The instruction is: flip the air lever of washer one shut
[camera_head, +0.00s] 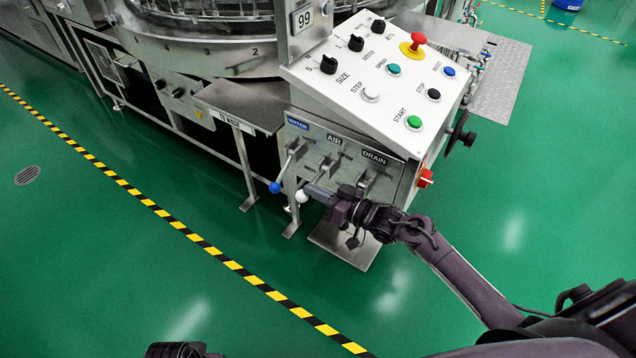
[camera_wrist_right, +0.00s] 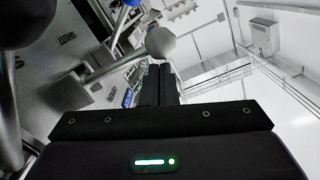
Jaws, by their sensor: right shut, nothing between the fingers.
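The air lever is a metal rod with a white ball knob (camera_head: 301,196), below the AIR label on the washer's lever panel (camera_head: 335,140). It points out and down towards me. My right gripper (camera_head: 314,190) is shut and empty, its fingertips close beside the white knob on its right. In the right wrist view the knob (camera_wrist_right: 160,41) shows just beyond the shut fingers (camera_wrist_right: 157,80); I cannot tell whether they touch. A dark part at the bottom edge of the head view seems to be my left gripper (camera_head: 180,350), mostly cut off.
The water lever with a blue knob (camera_head: 275,187) is just left of the air lever. The drain lever (camera_head: 366,182) is to the right, partly behind my gripper. A sloped button panel (camera_head: 375,75) with a red emergency stop (camera_head: 417,40) is above. Green floor is open in front.

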